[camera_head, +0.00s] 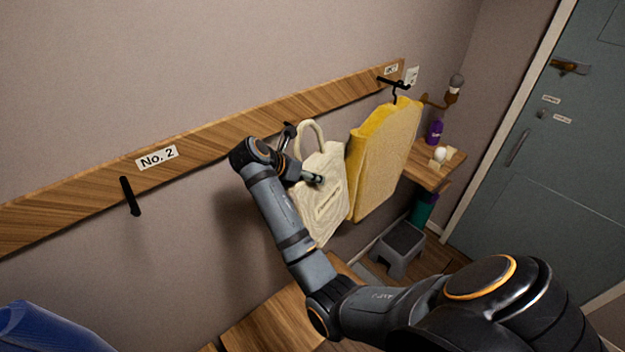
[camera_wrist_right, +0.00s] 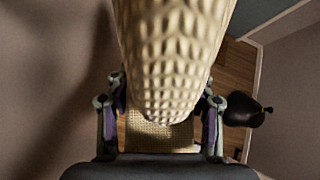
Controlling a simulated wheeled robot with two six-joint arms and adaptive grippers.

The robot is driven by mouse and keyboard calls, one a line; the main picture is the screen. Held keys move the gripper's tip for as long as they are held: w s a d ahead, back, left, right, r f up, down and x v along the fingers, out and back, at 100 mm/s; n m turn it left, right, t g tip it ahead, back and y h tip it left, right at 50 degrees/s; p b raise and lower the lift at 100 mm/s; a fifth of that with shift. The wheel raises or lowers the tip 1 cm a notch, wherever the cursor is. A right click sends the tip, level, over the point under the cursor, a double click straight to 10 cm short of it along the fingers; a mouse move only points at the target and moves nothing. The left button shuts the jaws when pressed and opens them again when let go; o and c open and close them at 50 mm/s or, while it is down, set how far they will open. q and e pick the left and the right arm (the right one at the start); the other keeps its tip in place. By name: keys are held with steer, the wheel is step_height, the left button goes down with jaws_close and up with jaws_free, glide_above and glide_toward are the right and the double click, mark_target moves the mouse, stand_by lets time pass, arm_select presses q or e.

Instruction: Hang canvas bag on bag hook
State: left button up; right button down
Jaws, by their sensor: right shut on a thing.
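The cream canvas bag (camera_head: 333,189) hangs upright in front of the wall rail in the head view, its handle loop (camera_head: 312,125) standing up at the top. A black bag hook (camera_head: 289,131) on the rail is just left of the loop; I cannot tell whether the loop is over it. My right gripper (camera_head: 314,178) is shut on the bag near its upper left side. In the right wrist view, woven cream fabric (camera_wrist_right: 170,60) fills the middle between the fingers (camera_wrist_right: 160,132). My left gripper is not in view.
A wooden rail (camera_head: 80,194) has an empty black hook (camera_head: 130,196) near the No. 2 label. A yellow padded item (camera_head: 383,160) hangs just right of the bag. A small shelf (camera_head: 430,173), a grey step stool (camera_head: 399,244) and a door (camera_head: 545,150) are to the right.

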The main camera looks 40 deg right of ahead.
steer(key=w, duration=0.1)
steer(key=w+f, duration=0.1)
steer(key=w, duration=0.3)
steer(key=shift+w+a+f, duration=0.15)
steer(key=shift+a+f, duration=0.1)
steer(key=shift+f, duration=0.2)
stand_by(0.6)
